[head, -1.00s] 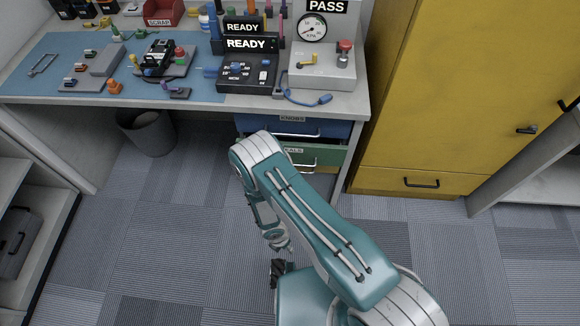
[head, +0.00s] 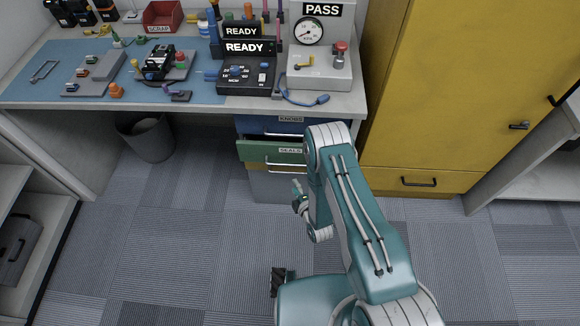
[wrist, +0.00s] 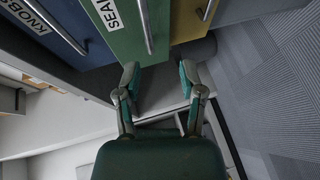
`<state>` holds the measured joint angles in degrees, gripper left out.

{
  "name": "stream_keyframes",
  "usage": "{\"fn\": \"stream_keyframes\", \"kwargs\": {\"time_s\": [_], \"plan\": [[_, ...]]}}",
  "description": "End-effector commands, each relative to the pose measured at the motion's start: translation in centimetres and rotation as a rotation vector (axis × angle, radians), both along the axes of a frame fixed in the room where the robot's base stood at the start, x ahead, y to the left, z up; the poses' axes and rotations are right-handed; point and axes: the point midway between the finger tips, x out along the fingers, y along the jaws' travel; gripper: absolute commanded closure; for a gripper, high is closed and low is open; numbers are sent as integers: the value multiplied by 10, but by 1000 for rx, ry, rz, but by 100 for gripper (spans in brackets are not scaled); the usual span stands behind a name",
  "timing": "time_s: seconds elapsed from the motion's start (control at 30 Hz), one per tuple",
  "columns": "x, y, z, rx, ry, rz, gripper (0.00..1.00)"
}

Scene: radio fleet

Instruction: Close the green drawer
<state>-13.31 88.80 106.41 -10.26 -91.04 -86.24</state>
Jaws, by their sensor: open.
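The green drawer (head: 262,152) is below the blue one in the cabinet under the desk. It has a SEALS label and stands out past its neighbours, partly open. My arm hides its right part in the head view. In the wrist view the green front (wrist: 122,35) and its metal handle (wrist: 147,26) are close ahead. My gripper (wrist: 158,80) is open and empty, with its fingers spread near the lower edge of that front; I cannot tell if they touch it. In the head view my gripper (head: 299,192) is small, in front of the cabinet.
A blue KNOBS drawer (head: 262,125) is above and a yellow-brown drawer (wrist: 188,18) below. A yellow cabinet (head: 445,100) stands to the right. A dark bin (head: 148,138) stands under the desk (head: 110,103). The carpeted floor to the left is clear.

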Motion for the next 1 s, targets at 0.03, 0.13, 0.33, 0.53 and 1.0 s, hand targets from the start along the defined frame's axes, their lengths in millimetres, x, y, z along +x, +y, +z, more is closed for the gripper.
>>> {"fn": "stream_keyframes", "kwargs": {"time_s": [0.03, 0.13, 0.33, 0.53, 1.0], "plan": [[3, -7, 5, -7, -34, -24, 49], [7, -13, 10, -14, -66, -46, 49], [27, -4, 7, -12, -70, -44, 49], [61, 9, -1, -12, -68, -43, 49], [104, 26, -10, -12, -65, -43, 49]]}}
